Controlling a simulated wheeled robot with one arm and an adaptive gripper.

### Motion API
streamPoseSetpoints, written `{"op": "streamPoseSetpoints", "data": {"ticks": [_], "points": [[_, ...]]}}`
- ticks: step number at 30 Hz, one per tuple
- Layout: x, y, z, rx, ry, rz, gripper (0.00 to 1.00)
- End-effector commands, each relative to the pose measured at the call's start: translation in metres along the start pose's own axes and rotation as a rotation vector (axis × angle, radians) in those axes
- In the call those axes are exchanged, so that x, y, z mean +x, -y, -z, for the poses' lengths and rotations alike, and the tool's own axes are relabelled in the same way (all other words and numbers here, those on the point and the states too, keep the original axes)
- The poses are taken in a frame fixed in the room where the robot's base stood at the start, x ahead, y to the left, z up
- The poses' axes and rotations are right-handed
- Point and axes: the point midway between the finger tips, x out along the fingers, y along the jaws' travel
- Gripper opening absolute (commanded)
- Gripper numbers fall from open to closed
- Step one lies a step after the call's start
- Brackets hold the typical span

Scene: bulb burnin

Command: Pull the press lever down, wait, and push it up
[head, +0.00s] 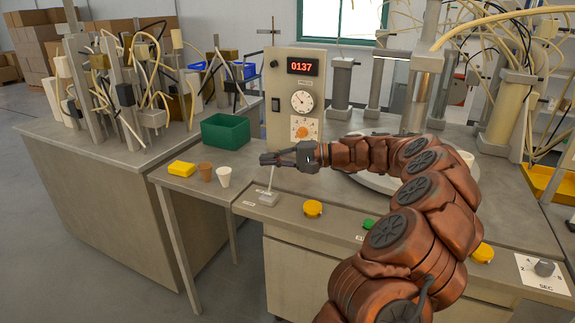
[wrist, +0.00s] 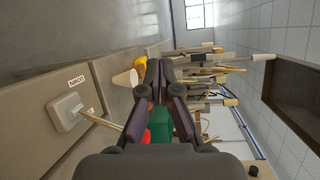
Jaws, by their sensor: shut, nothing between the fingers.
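The press lever (head: 269,180) is a thin pale rod rising almost upright from a small grey base (head: 268,198) on the front panel of the bench. In the wrist view the base (wrist: 68,112) is at the left beside a printed label, and the rod (wrist: 100,122) runs right toward a red knob (wrist: 147,136), partly hidden by my fingers. My gripper (head: 264,159) is shut and empty at the top of the rod, and its fingers (wrist: 154,75) also show in the wrist view. I cannot tell whether they touch the lever.
A control box (head: 282,115) displays 0137 behind my gripper. A green bin (head: 226,131), yellow block (head: 181,169), brown cup (head: 206,173) and white cup (head: 224,177) stand to the left. Yellow (head: 313,208) and green (head: 368,224) buttons and a SEC dial (head: 544,268) lie to the right.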

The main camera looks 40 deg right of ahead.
Motion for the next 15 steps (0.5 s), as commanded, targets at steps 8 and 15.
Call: {"op": "streamPoseSetpoints", "data": {"ticks": [8, 15], "points": [[-0.103, -0.049, 0.086, 0.052, -0.239, 0.154, 0.00], [-0.128, -0.057, 0.099, 0.057, -0.291, 0.184, 0.00]]}}
